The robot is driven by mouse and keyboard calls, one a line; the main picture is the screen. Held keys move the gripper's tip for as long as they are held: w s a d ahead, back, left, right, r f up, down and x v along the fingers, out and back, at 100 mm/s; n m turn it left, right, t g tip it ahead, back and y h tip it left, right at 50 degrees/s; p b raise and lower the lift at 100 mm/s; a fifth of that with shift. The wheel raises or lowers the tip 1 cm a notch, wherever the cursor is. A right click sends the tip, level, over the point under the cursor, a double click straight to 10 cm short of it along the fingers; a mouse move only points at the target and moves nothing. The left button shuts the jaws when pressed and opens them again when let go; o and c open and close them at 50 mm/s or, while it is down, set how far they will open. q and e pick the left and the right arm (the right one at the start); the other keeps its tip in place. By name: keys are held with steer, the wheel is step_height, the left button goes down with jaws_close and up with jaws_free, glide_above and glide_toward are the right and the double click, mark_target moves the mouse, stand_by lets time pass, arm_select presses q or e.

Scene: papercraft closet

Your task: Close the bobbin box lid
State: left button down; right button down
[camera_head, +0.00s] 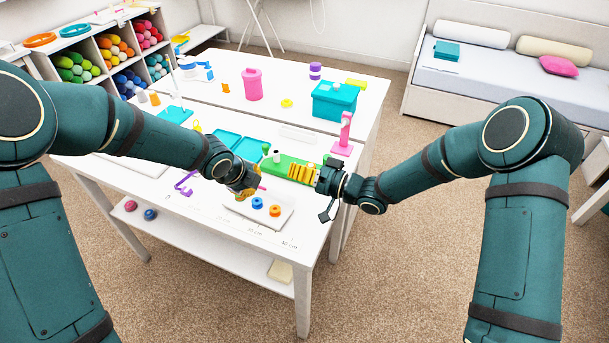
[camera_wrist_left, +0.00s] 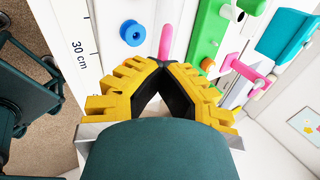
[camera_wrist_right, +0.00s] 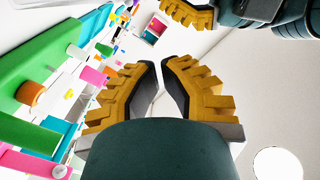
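A flat teal box (camera_head: 249,148), which looks like the bobbin box, lies on the table behind the green holder, with a teal panel (camera_head: 227,138) beside it that looks like its opened lid. Its inside is too small to read. My left gripper (camera_head: 248,190) is over the front of the table, in front of the box. In the left wrist view its fingertips (camera_wrist_left: 160,65) meet, with a pink rod (camera_wrist_left: 166,38) just beyond them; no grasp is clear. My right gripper (camera_head: 292,172) is by the green holder, with a narrow gap between its fingertips (camera_wrist_right: 158,63) and nothing visible held.
The green holder (camera_head: 276,165) carries small pegs. A white tray (camera_head: 238,207) with blue and orange spools lies at the front. A pink stand (camera_head: 343,138) is at the right edge and a larger teal box (camera_head: 335,103) behind. The table's front right corner is clear.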

arm_select(q)
steer(key=shift+f, duration=0.15)
arm_select(e)
steer(key=x, duration=0.5)
steer(key=shift+a, duration=0.25)
steer(key=shift+s+a+f, duration=0.4)
steer(key=shift+f, duration=0.15)
steer(key=shift+s+a+f, duration=0.4)
steer(key=shift+f, duration=0.15)
steer(key=shift+s+a+f, duration=0.15)
steer(key=shift+s+f, duration=0.05)
steer(key=shift+f, duration=0.1)
